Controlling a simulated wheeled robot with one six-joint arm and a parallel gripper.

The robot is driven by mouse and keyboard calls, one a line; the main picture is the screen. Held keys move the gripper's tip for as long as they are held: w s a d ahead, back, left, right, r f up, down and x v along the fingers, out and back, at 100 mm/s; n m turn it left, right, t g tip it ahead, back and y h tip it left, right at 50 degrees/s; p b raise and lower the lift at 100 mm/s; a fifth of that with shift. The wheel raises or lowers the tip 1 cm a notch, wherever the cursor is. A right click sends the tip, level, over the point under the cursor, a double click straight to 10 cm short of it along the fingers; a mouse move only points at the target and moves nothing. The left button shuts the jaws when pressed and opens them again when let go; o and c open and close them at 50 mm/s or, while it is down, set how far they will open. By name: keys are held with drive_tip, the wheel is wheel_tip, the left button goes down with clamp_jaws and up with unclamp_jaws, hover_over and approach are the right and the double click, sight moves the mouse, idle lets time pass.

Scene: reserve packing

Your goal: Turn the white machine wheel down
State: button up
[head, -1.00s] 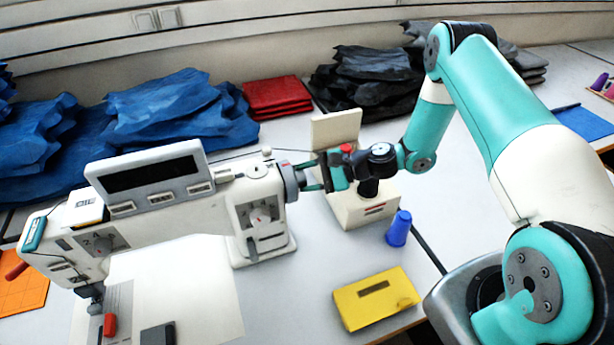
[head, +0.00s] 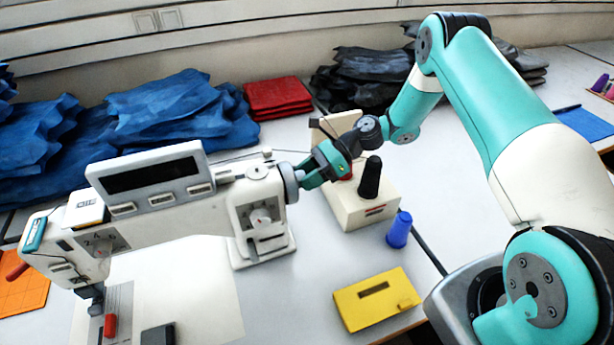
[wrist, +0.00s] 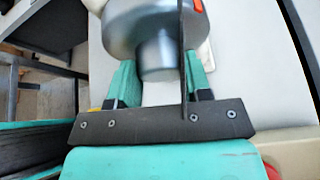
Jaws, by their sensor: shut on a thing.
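The white sewing machine (head: 160,215) stands at the left in the head view, with a display panel on top. Its grey handwheel (head: 290,182) is at the right end of the machine's arm. My gripper (head: 306,176) reaches the wheel from the right and is shut on it. In the wrist view the wheel (wrist: 150,30) is a large grey disc with a narrower hub, and the hub sits between my gripper's teal fingers (wrist: 157,80). An orange-red mark shows at the disc's upper right edge. The head view hides most of the contact.
A cream box (head: 362,207) with a black cone (head: 370,178) stands just below my wrist. A blue cone (head: 399,230) and a yellow box (head: 376,299) are nearer. Blue (head: 180,110), red (head: 277,98) and black (head: 362,78) cloth piles lie behind.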

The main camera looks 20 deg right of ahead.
drive_tip(key=shift+w+m+g+b, duration=0.2)
drive_tip(key=shift+m+g+b, duration=0.55)
drive_tip(key=shift+m+g, duration=0.8)
drive_tip(key=shift+m+y, duration=0.25)
drive_tip(key=shift+y, duration=0.05)
drive_tip(key=o, duration=0.9)
wheel_tip(320, 180, up, 20)
drive_tip(key=p, duration=1.2)
